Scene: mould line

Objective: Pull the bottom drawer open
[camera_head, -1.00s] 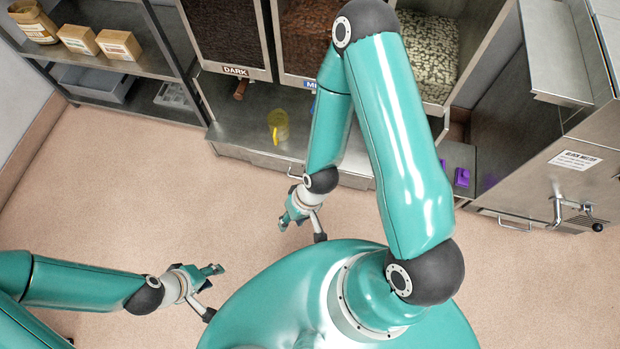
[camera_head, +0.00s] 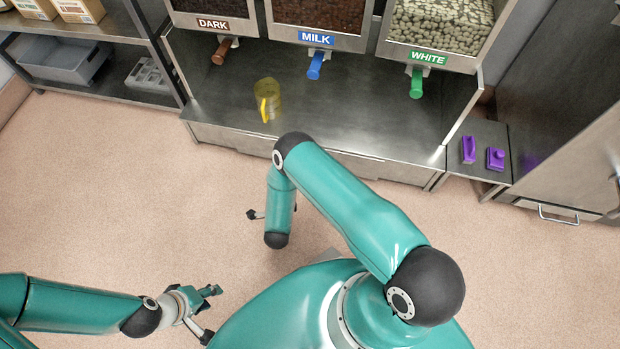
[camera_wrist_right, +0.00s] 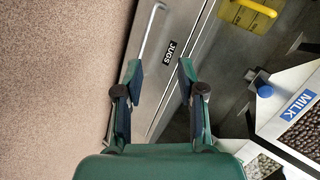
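In the right wrist view a grey metal drawer front (camera_wrist_right: 185,52) carries a JUGS label and a bar handle (camera_wrist_right: 150,32). My right gripper (camera_wrist_right: 159,70) is open and empty, its two fingers pointing toward this front. The handle's end lies near the left fingertip; I cannot tell whether they touch. In the head view the same low front (camera_head: 240,139) runs under the dispenser counter, and my right arm hides part of it and most of the right gripper. My left gripper (camera_head: 211,291) hangs over the floor at lower left, seen side-on, away from the drawer.
Dark, milk and white chocolate dispensers stand over the counter (camera_head: 350,95), with a yellow jug (camera_head: 267,98) on it. Purple items (camera_head: 468,149) lie on a small side surface. Another handled front (camera_head: 560,212) is at right. A shelf (camera_head: 110,55) stands at left. The floor before the counter is clear.

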